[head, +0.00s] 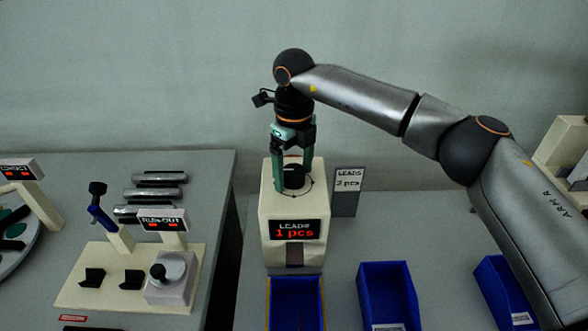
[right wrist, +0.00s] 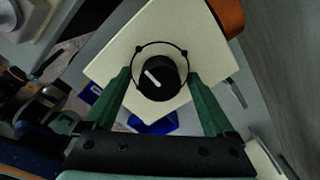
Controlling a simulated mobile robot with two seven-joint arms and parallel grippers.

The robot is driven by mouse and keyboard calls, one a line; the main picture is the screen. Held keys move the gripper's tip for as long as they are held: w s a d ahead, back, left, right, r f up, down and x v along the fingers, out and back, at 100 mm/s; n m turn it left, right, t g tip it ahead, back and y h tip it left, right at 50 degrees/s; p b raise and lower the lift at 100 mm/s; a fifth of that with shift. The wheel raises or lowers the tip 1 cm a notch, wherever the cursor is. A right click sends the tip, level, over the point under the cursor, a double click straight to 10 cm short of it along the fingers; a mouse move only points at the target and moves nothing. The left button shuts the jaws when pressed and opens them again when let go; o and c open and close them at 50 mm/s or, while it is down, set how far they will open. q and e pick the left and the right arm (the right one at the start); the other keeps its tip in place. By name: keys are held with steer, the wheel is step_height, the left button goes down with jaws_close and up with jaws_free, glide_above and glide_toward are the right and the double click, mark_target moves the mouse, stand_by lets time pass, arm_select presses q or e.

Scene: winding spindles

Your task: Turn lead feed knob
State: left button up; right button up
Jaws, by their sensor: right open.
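The lead feed knob (head: 293,176) is a black round knob on top of a cream feeder box (head: 265,225). The box's front display (head: 295,230) reads "LEADS 1 pcs" in red. In the right wrist view the knob (right wrist: 157,77) shows a white pointer line, inside a thin dial ring with small marks. My right gripper (head: 293,182) points down over the box top, with its green fingers on either side of the knob. The right wrist view shows the open fingers (right wrist: 163,95) apart, with gaps to the knob. My left gripper is not in view.
A grey card (head: 347,192) reading "LEADS 2 pcs" stands right of the box. Blue bins (head: 388,290) stand in front and to the right. On the left table are a run-out stand (head: 75,292) and several metal spindles (head: 158,178).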

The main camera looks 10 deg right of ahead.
mark_target(294, 170)
step_height(294, 170, up, 13)
steer(key=shift+f, duration=0.2)
stand_by(0.5)
